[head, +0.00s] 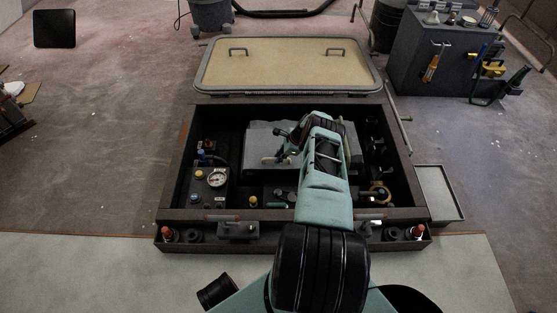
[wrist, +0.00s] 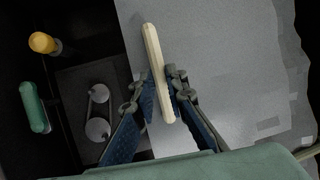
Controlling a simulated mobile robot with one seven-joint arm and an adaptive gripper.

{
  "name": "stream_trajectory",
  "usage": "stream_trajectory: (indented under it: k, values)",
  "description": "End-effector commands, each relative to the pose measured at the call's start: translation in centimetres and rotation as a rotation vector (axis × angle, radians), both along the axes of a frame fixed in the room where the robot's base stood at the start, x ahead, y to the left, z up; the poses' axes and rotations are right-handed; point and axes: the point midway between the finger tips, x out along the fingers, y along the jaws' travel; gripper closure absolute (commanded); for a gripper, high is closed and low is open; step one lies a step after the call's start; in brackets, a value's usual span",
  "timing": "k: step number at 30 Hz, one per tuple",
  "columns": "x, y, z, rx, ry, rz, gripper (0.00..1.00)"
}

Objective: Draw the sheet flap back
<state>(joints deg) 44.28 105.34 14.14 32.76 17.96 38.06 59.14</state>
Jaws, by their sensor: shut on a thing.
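The grey sheet flap (wrist: 225,65) covers the right part of the wrist view. In the head view the sheet (head: 258,140) lies inside the dark open hatch box, partly hidden by my arm. A pale wooden batten (wrist: 153,60) lies along the sheet's left edge in the wrist view. My gripper (wrist: 160,88) is shut on the batten, with one blue-padded finger on each side. In the head view my arm reaches down over the sheet and largely hides the grasp.
In the box are a pressure gauge (head: 217,178), a yellow-capped fitting (wrist: 44,43), a green cylinder (wrist: 34,107) and pulleys (wrist: 97,128). The box's dark walls surround my arm. The hatch lid (head: 287,70) lies behind. A tool cabinet (head: 415,75) stands at back right.

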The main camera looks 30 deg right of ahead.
Motion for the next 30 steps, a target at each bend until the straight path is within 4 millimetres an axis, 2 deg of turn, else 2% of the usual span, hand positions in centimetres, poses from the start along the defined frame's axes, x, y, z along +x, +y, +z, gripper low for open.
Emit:
stream_trajectory:
  k: [21, 22, 24, 26, 30]
  values:
    - [0.57, -0.45, 0.00, 0.000, 0.000, -0.001, 1.00]
    - [0.56, -0.46, -0.01, 0.000, 0.000, -0.001, 0.85]
    - [0.56, -0.46, -0.01, 0.000, 0.000, -0.001, 0.78]
    - [0.56, -0.46, -0.01, 0.000, 0.000, -0.001, 0.71]
    - [0.56, -0.46, -0.01, 0.000, 0.000, -0.001, 0.70]
